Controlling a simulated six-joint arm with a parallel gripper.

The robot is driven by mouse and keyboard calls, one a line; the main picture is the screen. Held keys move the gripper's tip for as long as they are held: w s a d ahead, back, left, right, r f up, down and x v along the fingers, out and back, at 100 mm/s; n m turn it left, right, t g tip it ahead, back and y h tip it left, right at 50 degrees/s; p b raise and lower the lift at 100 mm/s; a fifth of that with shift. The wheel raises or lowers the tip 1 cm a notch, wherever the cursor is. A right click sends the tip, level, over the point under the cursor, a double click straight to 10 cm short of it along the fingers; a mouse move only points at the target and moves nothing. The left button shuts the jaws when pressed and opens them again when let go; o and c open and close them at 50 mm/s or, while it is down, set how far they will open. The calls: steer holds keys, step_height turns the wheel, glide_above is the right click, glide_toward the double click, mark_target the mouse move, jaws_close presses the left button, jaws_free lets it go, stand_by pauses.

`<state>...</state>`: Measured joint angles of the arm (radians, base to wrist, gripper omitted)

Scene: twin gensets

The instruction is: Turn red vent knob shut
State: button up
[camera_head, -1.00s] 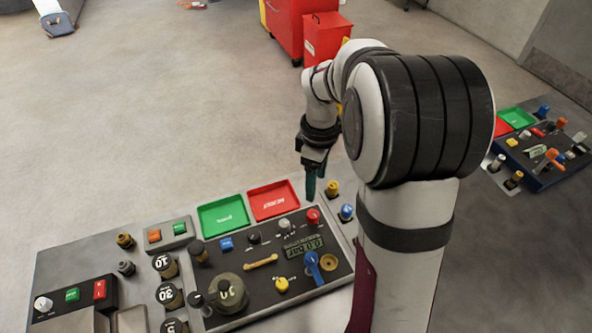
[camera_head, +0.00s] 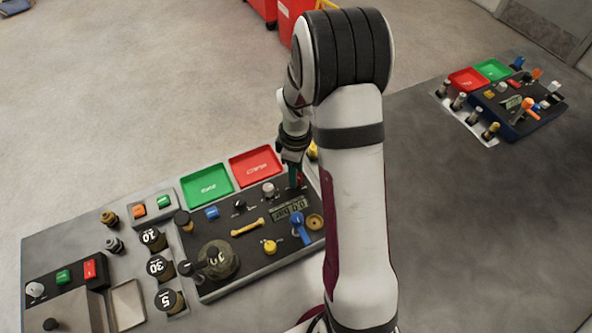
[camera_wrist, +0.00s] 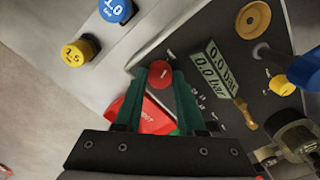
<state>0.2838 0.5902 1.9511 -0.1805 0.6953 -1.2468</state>
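The red vent knob (camera_wrist: 160,74) is a round red knob with a small pale mark on its top, at the upper corner of the dark control panel (camera_head: 255,270). In the wrist view my gripper (camera_wrist: 160,80) has its two green fingers on either side of the knob, with the tips beside it. I cannot tell whether they press on it. In the head view my gripper (camera_head: 297,178) points down at the knob's corner, and the fingers and arm mostly hide the knob.
A grey-white knob (camera_head: 268,189), a pressure display (camera_head: 289,208), a blue lever (camera_head: 299,226) and a yellow knob (camera_head: 269,247) are close by. Red (camera_head: 256,166) and green (camera_head: 206,186) trays lie behind the panel. Blue (camera_wrist: 115,9) and yellow (camera_wrist: 80,51) capped parts stand beside it.

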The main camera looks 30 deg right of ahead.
jaws_close()
steer(key=m, duration=0.8)
steer(key=shift+m, duration=0.3)
steer(key=m, duration=0.4)
steer(key=shift+m, duration=0.3)
steer(key=m, duration=0.4)
steer(key=shift+m, duration=0.3)
steer(key=o, duration=0.5)
jaws_free()
